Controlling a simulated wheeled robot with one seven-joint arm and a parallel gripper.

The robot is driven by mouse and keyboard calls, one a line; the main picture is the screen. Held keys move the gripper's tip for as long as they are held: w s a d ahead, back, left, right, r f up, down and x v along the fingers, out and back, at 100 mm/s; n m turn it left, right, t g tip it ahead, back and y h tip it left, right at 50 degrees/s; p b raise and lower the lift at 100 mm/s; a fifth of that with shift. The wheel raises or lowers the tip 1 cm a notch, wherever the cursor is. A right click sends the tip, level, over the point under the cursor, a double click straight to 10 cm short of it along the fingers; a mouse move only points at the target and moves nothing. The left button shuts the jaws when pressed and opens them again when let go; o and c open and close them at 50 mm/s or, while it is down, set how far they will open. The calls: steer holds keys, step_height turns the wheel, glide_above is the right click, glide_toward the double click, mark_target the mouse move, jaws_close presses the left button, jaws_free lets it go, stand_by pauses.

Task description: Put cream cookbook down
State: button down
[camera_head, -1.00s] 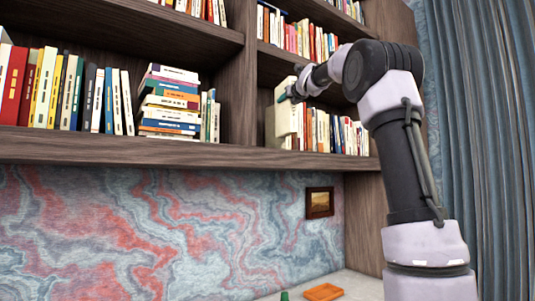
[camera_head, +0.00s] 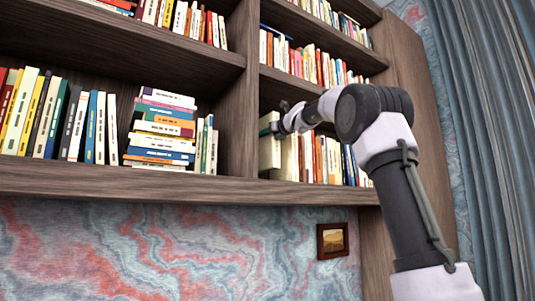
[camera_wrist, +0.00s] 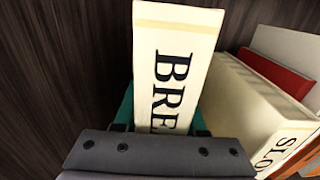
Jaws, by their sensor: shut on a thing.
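The cream cookbook (camera_wrist: 172,60) stands upright in my gripper, its spine with large dark letters facing the wrist view. In the head view the cookbook (camera_head: 269,156) is at the left end of the middle shelf's right compartment, beside the upright divider. My gripper (camera_head: 272,128) is shut on its upper part there. In the wrist view my gripper (camera_wrist: 160,125) shows teal fingers on both sides of the spine.
Another cream book (camera_wrist: 245,105) stands close on the right, with a red book (camera_wrist: 275,72) beyond it. The dark wooden divider (camera_head: 241,100) is on the left. A book stack (camera_head: 160,130) fills part of the left compartment. A small framed picture (camera_head: 332,240) hangs below.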

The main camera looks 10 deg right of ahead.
mark_target(266, 146)
steer(key=shift+s+f, duration=0.1)
steer(key=shift+f, duration=2.25)
steer(key=shift+c, duration=2.4)
jaws_free()
steer(key=shift+f, duration=0.1)
steer(key=v, duration=1.2)
steer(key=s+f+n+g+h, duration=0.2)
steer(key=s+f+n+g, duration=0.2)
steer(key=s+f+n, duration=0.9)
steer(key=s+d+f+n+g+h, duration=0.1)
steer(key=s+f+n+g, duration=0.4)
steer(key=s+f+n, duration=0.9)
steer(key=s+f+h, duration=0.1)
steer(key=s+f, duration=0.5)
steer(key=f, duration=0.4)
steer(key=shift+n+g+h, duration=0.3)
steer(key=shift+h, duration=0.1)
